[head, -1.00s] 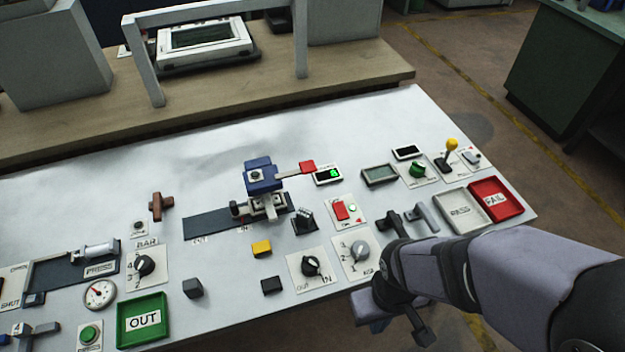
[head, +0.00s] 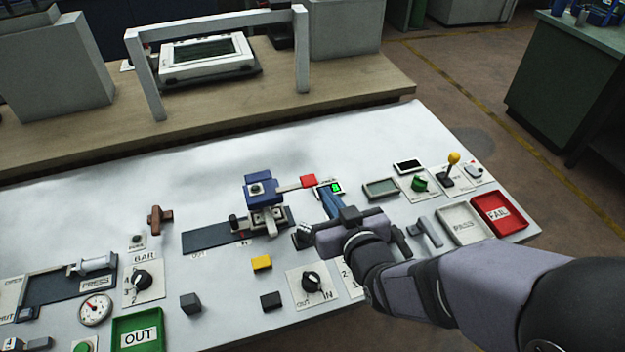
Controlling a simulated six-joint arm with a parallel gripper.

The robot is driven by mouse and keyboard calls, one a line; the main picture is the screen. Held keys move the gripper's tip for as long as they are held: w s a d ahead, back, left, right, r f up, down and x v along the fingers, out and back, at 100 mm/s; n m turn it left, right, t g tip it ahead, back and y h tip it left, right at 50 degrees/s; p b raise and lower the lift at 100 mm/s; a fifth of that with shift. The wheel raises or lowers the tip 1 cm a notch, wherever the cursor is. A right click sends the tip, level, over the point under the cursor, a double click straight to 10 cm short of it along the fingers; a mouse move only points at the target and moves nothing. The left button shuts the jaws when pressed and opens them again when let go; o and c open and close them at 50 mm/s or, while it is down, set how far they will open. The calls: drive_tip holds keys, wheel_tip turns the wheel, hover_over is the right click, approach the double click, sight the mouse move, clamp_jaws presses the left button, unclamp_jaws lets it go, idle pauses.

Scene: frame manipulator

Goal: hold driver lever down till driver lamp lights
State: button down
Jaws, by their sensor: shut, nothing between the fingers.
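A blue driver unit (head: 259,190) stands over a dark slide track. Its lever, with a red tip (head: 308,181), sticks out to the right and looks about level. My gripper (head: 328,197) is shut and empty. Its fingers point away from me, just right of and below the red tip, in front of a small display (head: 336,188) with a green digit. I cannot tell its height over the panel or whether it touches anything. My gripper and wrist hide the plate with the red switch and small green lamp. I cannot make out which lamp is the driver's.
A yellow block (head: 262,263) and dark blocks lie in front of the slide track (head: 205,239). A grey display (head: 381,188), a green knob (head: 419,183) and a yellow-topped joystick (head: 453,160) stand right. A red FAIL tray (head: 505,228) sits at the right edge. The panel behind the driver is clear.

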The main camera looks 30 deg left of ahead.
sight(296, 185)
drive_tip(key=shift+w+a+r, duration=0.15)
drive_tip(key=shift+r, duration=0.55)
drive_tip(key=shift+w+a, duration=0.1)
drive_tip(key=w+a+f+p, duration=0.3)
drive_tip(key=w+a+f, duration=0.3)
drive_tip(key=shift+w+a+f, duration=0.25)
drive_tip(key=shift+w+a, duration=0.1)
idle(0.3)
